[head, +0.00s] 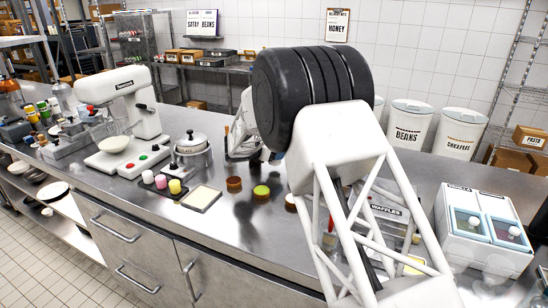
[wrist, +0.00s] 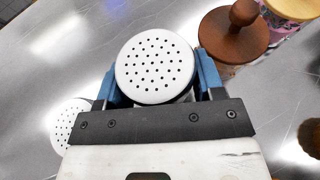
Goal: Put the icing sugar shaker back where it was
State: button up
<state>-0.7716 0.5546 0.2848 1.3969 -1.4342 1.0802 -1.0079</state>
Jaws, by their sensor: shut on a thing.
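My gripper (wrist: 154,80) shows in the wrist view with blue fingers on either side of a shaker with a round white perforated top (wrist: 154,66). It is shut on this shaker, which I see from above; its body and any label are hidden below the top. A second white perforated top (wrist: 70,118) shows at the lower left, partly behind the gripper's housing. No label is readable on either, so I cannot tell by name which is the icing sugar shaker. In the head view my arm hides most of the gripper area.
A brown knobbed wooden object (wrist: 234,36) stands close to the right finger. In the head view, small round cakes (head: 261,192), a pale square tray (head: 201,198), a lidded metal pot (head: 192,158), a white mixer (head: 118,100) and a two-lidded white container (head: 484,228) occupy the steel counter.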

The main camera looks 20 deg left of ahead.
jog(key=shift+f, duration=1.1)
jog(key=shift+f, duration=0.1)
jog(key=o, duration=0.7)
jog(key=shift+o, duration=0.2)
jog(key=shift+s+a, duration=0.1)
jog(key=v, duration=1.2)
